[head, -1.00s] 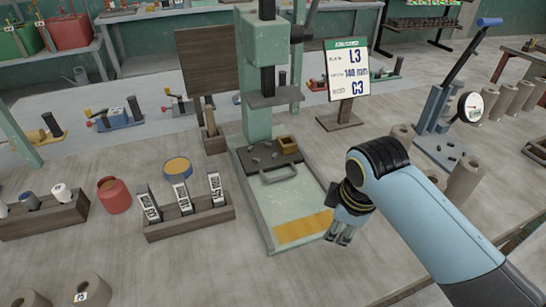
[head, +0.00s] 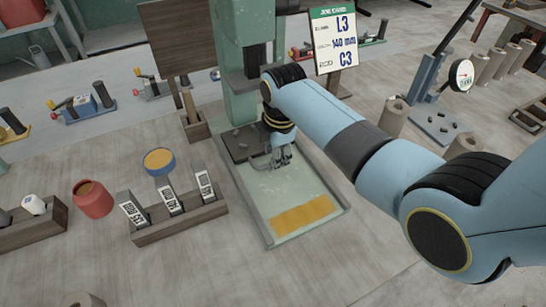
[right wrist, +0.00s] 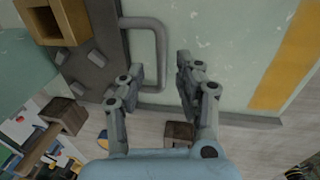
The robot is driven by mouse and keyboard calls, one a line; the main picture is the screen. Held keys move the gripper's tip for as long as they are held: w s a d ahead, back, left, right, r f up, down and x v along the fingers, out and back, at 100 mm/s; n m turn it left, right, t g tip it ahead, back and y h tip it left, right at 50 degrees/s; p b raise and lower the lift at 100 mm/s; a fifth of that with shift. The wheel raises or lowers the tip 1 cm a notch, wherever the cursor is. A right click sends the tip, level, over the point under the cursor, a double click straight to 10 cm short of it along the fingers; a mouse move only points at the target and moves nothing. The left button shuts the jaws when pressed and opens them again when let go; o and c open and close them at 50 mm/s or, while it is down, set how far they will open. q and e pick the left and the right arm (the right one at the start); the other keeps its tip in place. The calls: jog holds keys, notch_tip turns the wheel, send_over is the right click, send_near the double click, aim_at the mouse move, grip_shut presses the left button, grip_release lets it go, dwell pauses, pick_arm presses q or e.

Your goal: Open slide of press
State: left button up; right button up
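The green press (head: 240,100) stands on the bench, with a pale base tray (head: 262,195) bearing a yellow band. Its slide is a dark plate (head: 236,146) with small grey lumps on it, lying at the back of the tray. The slide's grey loop handle (right wrist: 160,45) shows in the right wrist view. My right gripper (head: 281,157) is at the slide's front edge; in the right wrist view its fingers (right wrist: 160,75) are apart, with the handle's front bar between them. Contact cannot be told. My left gripper is not in view.
A wooden rack (head: 180,222) with labelled blocks, a red pot (head: 93,199) and a blue tub (head: 159,161) stand left of the press. A sign (head: 335,40) stands behind. A blue lever stand with gauge (head: 430,115) and clay cylinders (head: 394,117) are to the right.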

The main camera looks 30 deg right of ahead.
jog(key=shift+w+f, duration=0.15)
jog(key=shift+f, duration=0.7)
jog(key=shift+c, duration=0.5)
jog(key=c, duration=0.4)
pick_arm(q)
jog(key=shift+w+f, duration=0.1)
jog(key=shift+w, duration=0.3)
pick_arm(e)
grip_shut()
